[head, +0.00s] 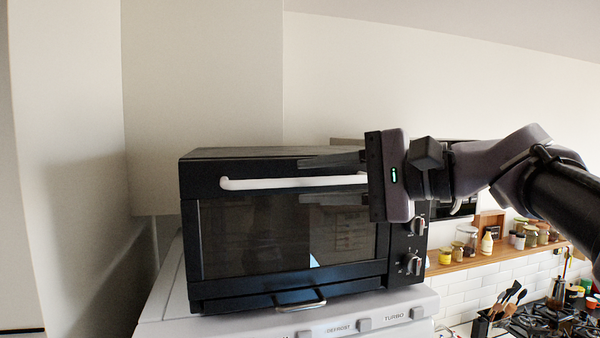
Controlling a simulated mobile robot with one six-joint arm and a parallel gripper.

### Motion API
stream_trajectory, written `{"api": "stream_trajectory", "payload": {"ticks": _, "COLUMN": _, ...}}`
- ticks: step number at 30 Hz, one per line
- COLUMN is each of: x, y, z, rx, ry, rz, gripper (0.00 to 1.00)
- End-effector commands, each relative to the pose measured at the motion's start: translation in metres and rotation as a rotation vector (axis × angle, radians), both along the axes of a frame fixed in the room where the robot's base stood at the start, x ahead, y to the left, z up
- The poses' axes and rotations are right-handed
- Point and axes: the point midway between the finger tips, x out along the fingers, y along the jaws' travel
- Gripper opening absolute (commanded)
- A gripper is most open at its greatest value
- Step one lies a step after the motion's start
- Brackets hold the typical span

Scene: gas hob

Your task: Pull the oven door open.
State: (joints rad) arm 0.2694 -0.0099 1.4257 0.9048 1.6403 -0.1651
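The black oven (230,165) sits on top of a white appliance. Its door (260,235) has a dark glass window and looks shut. A white bar handle (270,183) runs level across the door's top; its right end is hidden behind my gripper's body. My gripper (315,180) comes in from the right, pointing left. Its dark fingers are apart, one above the handle's line and one below it. I cannot tell whether they touch the handle or how far in front of it they are.
Control knobs (414,264) are on the oven's right side. A metal handle (300,301) juts out below the door, above the white appliance (160,300). A wooden shelf (470,261) with jars and a hob (550,322) with utensils lie to the right. A wall stands at left.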

Motion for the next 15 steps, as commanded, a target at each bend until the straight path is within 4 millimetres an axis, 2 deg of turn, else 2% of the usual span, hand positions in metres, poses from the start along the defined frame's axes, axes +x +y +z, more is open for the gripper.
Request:
{"api": "stream_trajectory", "payload": {"ticks": 3, "x": 0.009, "y": 0.018, "z": -0.002, "rx": 0.001, "ry": 0.003, "rz": 0.003, "gripper": 0.34}}
{"api": "stream_trajectory", "payload": {"ticks": 6, "x": 0.014, "y": 0.026, "z": -0.004, "rx": 0.0, "ry": 0.001, "rz": 0.001, "gripper": 0.34}}
{"api": "stream_trajectory", "payload": {"ticks": 15, "x": 0.017, "y": 0.031, "z": -0.005, "rx": -0.001, "ry": 0.001, "rz": -0.001, "gripper": 0.34}}
